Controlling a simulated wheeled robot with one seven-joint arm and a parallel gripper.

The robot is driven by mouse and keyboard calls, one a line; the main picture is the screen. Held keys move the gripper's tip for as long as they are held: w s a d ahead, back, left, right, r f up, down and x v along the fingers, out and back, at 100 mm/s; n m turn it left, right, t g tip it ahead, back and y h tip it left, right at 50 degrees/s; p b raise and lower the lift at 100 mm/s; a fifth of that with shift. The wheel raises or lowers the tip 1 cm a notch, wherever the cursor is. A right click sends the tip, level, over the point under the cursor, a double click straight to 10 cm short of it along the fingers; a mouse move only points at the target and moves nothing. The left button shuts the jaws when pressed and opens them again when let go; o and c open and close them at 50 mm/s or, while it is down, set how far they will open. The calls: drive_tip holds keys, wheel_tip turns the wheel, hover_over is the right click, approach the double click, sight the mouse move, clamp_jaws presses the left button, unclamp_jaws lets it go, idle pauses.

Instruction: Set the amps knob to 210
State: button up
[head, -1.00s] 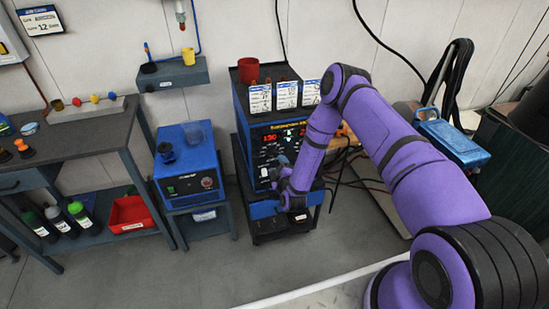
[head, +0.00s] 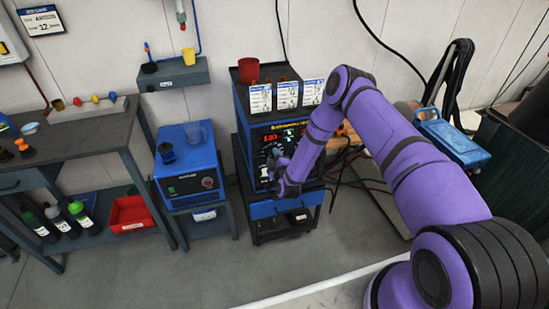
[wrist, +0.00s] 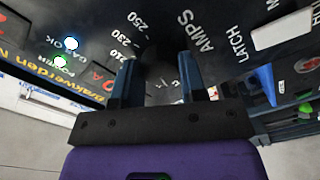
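The welder (head: 241,100) is a blue box with a black front panel and a lit red display (head: 271,139). The display's digits are too blurred to read surely. In the wrist view, the dark amps knob (wrist: 160,62) is in shadow between the fingers of my gripper (wrist: 158,75). The fingers stand apart on either side of it, and I cannot tell whether they touch it. The labels 250, 230 and 210 (wrist: 122,57) and the word AMPS (wrist: 195,32) show on the panel. The knob's pointer is hidden. My gripper (head: 275,170) is at the panel in the head view.
A LATCH switch (wrist: 283,33) is right of the knob in the wrist view. White cards (head: 287,95) and a red cup (head: 249,70) are on top of the welder. A smaller blue unit (head: 187,165) stands to its left. The floor in front is clear.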

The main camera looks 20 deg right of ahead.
drive_tip(key=shift+m, duration=0.3)
drive_tip(key=m, duration=2.3)
drive_tip(key=shift+s+f, duration=0.1)
idle(0.4)
drive_tip(key=o, duration=0.9)
drive_tip(key=s, duration=1)
drive_tip(key=shift+s, duration=0.4)
